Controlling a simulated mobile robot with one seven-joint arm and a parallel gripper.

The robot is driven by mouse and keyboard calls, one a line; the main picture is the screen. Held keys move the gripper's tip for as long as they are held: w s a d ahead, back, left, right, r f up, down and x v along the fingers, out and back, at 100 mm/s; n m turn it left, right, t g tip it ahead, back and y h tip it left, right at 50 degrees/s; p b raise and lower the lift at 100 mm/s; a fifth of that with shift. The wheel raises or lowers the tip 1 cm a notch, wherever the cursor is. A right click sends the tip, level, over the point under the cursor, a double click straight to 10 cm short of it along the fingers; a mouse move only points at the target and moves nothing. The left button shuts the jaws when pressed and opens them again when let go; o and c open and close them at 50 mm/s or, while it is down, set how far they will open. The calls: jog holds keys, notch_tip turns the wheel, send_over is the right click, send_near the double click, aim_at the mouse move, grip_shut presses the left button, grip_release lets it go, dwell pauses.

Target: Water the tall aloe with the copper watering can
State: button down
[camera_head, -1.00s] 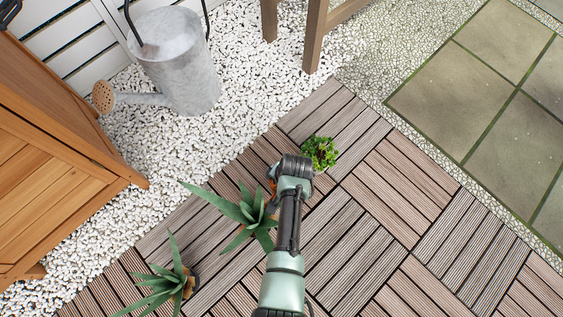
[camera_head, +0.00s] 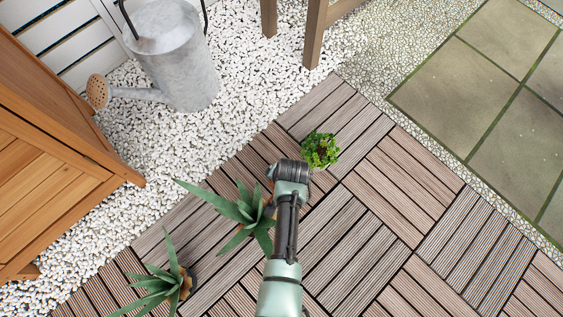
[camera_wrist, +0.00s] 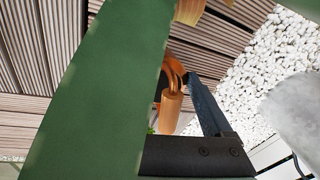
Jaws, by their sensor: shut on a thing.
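Two aloes stand on the deck in the head view: one (camera_head: 238,212) just left of my wrist, another (camera_head: 160,286) lower left. I cannot tell from above which is taller. In the wrist view a broad green aloe leaf (camera_wrist: 95,95) crosses very close to the camera and hides much. The copper watering can (camera_wrist: 172,108) shows only in part behind it. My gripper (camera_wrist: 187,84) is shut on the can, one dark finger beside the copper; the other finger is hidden. In the head view my wrist covers the gripper and can. No water is visible.
A large galvanized watering can (camera_head: 180,60) stands on white gravel (camera_head: 205,135). A small bushy plant (camera_head: 320,149) sits just beyond my wrist. A wooden cabinet (camera_head: 50,170) is at left, wooden legs (camera_head: 315,35) at the back. The deck (camera_head: 410,200) to the right is clear.

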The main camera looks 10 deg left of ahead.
jog(key=shift+s+a+r+t+h, duration=0.15)
jog(key=shift+r+t+h, duration=0.1)
jog(key=shift+r+t, duration=0.3)
jog(key=shift+s+r+t+h, duration=0.1)
jog(key=shift+r+t+h, duration=0.25)
jog(key=shift+t, duration=0.3)
jog(key=shift+s+a+r+t+h+b, duration=0.1)
jog(key=shift+s+r+t+h+b, duration=0.1)
jog(key=shift+r+t, duration=0.35)
jog(key=shift+s+r+t+h+b, duration=0.1)
jog(key=shift+r+t+h+b, duration=0.1)
jog(key=shift+r+t, duration=0.3)
jog(key=shift+s+a+r+n+t+h+b, duration=0.15)
jog(key=shift+s+r+n+t+h+b, duration=0.2)
jog(key=shift+t, duration=0.3)
jog(key=shift+r+t+b, duration=0.15)
jog(key=shift+t+b, duration=0.15)
jog(key=shift+b, duration=0.15)
jog(key=shift+s+a+r, duration=0.1)
jog(key=shift+r, duration=0.1)
